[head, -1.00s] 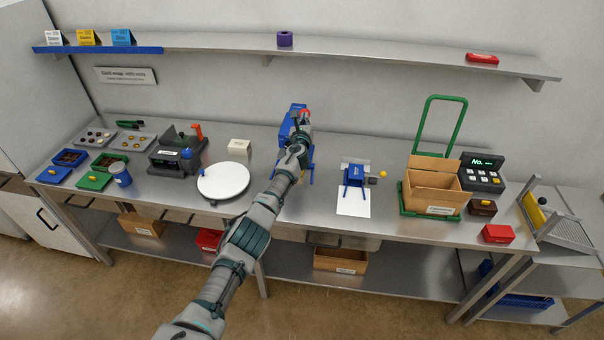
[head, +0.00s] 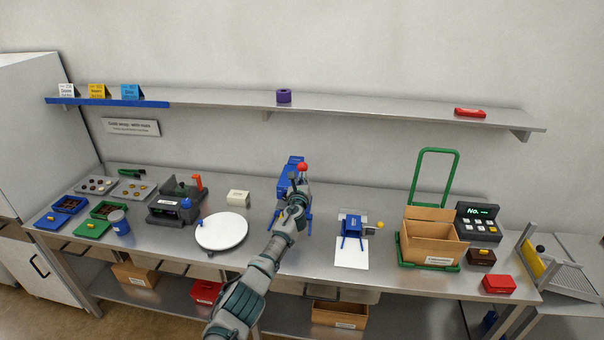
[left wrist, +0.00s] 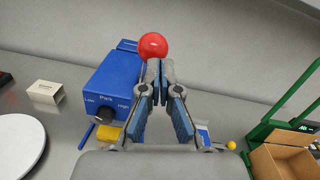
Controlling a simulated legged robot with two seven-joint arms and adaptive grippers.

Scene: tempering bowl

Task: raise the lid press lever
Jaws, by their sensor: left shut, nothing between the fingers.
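The lid press is a blue box-shaped machine (head: 284,187) at the back middle of the table. Its lever ends in a red ball (head: 303,167). In the left wrist view the blue box (left wrist: 112,85) carries a dial marked Low, Park and High, and the red ball (left wrist: 153,46) stands at its right. My left gripper (head: 300,181) is in front of the press, partly hiding it and the lever. In the left wrist view its fingertips (left wrist: 160,66) are together and empty, just below the ball; I cannot tell whether they touch it. The lever's shaft is mostly hidden.
A round white turntable (head: 221,231) and a small cream box (head: 238,198) are left of the arm. A small blue device (head: 352,226) with a white sheet (head: 351,254) is to the right. An open cardboard box (head: 431,242) stands farther right. The shelf (head: 350,108) runs above.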

